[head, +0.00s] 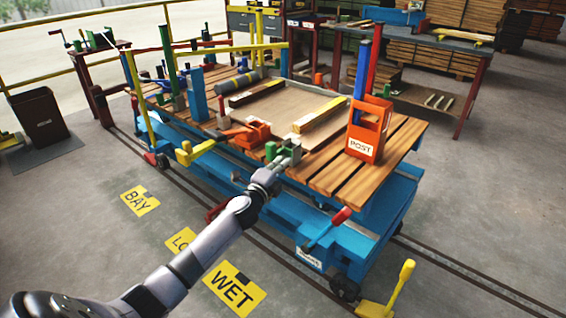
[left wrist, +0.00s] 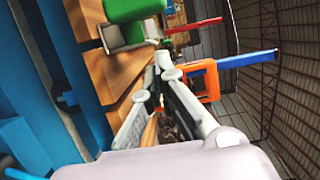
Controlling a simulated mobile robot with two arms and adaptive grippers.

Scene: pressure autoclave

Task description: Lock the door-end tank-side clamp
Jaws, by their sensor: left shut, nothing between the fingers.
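My left gripper (head: 287,156) reaches in from the lower left to the near edge of the slatted cart top; its fingers are shut and empty. In the left wrist view the fingers (left wrist: 166,80) converge over the slats. A green block (head: 271,151) is beside the gripper; a green cylinder-like part on a grey base (left wrist: 130,12) shows in the left wrist view. An orange clamp (head: 254,133) with a dark orange lever sits just behind and left. A yellow handle (head: 194,152) sticks out at the cart's near side. I cannot tell which is the door-end tank-side clamp. My right gripper is out of view.
An orange POST box (head: 362,143) stands right of my gripper, before blue (head: 361,75) and red posts. A shallow tray (head: 275,108) with wooden bars lies on the blue cart (head: 355,243). A yellow lever (head: 401,285) stands at the lower right. The floor at the left is mostly clear.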

